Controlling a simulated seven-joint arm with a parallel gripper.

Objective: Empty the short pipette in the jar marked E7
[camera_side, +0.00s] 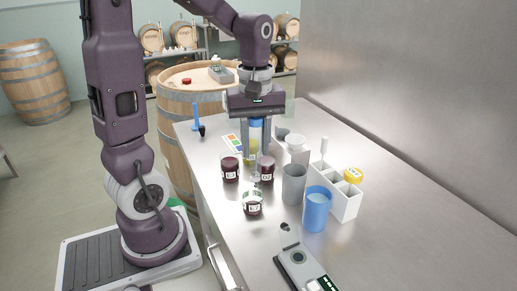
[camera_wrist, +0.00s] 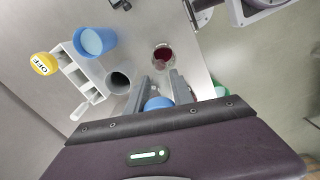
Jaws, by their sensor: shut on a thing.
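My gripper (camera_side: 256,148) points down over the steel bench and is shut on a blue-topped piece (camera_side: 257,125), which seems to be the short pipette. Its blue top also shows between the fingers in the wrist view (camera_wrist: 158,103). A clear, yellowish part (camera_side: 250,153) shows below, partly hidden by the fingers. Three jars of dark red stuff stand close by: one at left (camera_side: 230,170), one at right (camera_side: 267,172), one in front (camera_side: 252,204). The front one seems to be the jar in the wrist view (camera_wrist: 163,56). Their labels are too small to read, so I cannot tell which is E7.
A grey cup (camera_side: 293,186) and a blue cup (camera_side: 316,210) stand right of the jars. Beside them is a white compartment rack (camera_side: 345,206) with a yellow-topped item (camera_side: 353,175). A dark-and-silver device (camera_side: 303,268) lies in front. The steel wall bounds the right; bare bench lies there.

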